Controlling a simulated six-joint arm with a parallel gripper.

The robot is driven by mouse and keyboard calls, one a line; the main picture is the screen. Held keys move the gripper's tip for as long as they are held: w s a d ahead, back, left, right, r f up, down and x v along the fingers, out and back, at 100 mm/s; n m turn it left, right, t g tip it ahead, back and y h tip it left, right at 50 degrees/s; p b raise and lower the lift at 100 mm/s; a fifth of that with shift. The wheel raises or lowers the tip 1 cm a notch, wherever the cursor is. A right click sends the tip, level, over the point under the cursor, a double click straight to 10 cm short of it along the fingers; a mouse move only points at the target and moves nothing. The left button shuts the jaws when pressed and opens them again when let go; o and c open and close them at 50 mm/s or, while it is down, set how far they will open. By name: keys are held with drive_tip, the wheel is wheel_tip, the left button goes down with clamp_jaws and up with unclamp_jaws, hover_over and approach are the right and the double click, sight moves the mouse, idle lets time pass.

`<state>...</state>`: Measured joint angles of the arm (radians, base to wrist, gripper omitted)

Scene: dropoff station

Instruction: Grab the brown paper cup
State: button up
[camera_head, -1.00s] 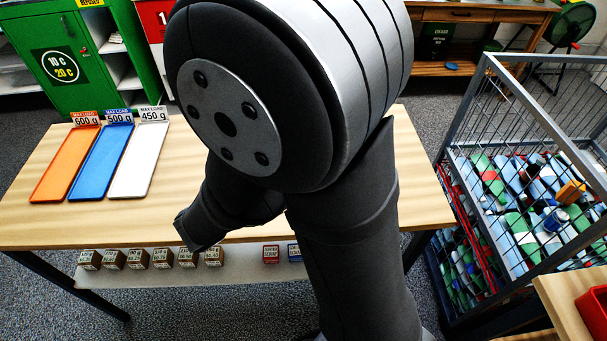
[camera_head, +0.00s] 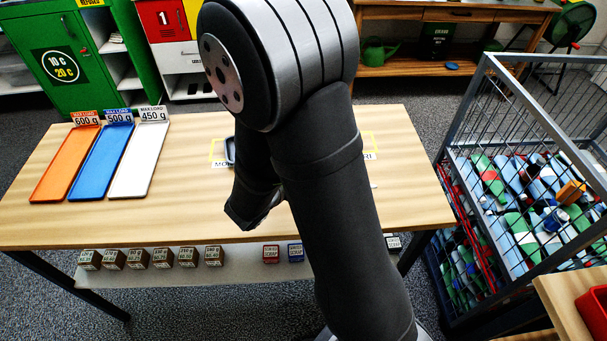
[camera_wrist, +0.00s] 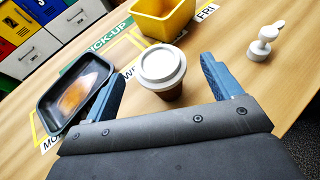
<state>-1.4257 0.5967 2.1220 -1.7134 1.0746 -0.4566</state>
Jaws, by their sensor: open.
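The brown paper cup (camera_wrist: 168,95) with a white lid stands upright on the wooden table in the wrist view. My gripper (camera_wrist: 160,85) is open, with one blue finger to the left of the cup and the other to the right. The cup is between the fingers, and a gap shows on each side. The lower part of the cup is hidden behind the gripper's dark body. In the head view the cup and the gripper's fingers are hidden behind my arm.
A dark tray (camera_wrist: 48,104) with something orange and white in it lies close to the left finger. A yellow bin (camera_wrist: 163,22) stands behind the cup. A white object with a knob (camera_wrist: 260,46) is at right. Orange (camera_head: 62,167), blue (camera_head: 100,165) and white (camera_head: 139,162) trays lie at the table's left.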

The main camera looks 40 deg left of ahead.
drive_tip(key=shift+x, duration=2.85)
drive_tip(key=shift+s, duration=0.1)
drive_tip(key=c, duration=1)
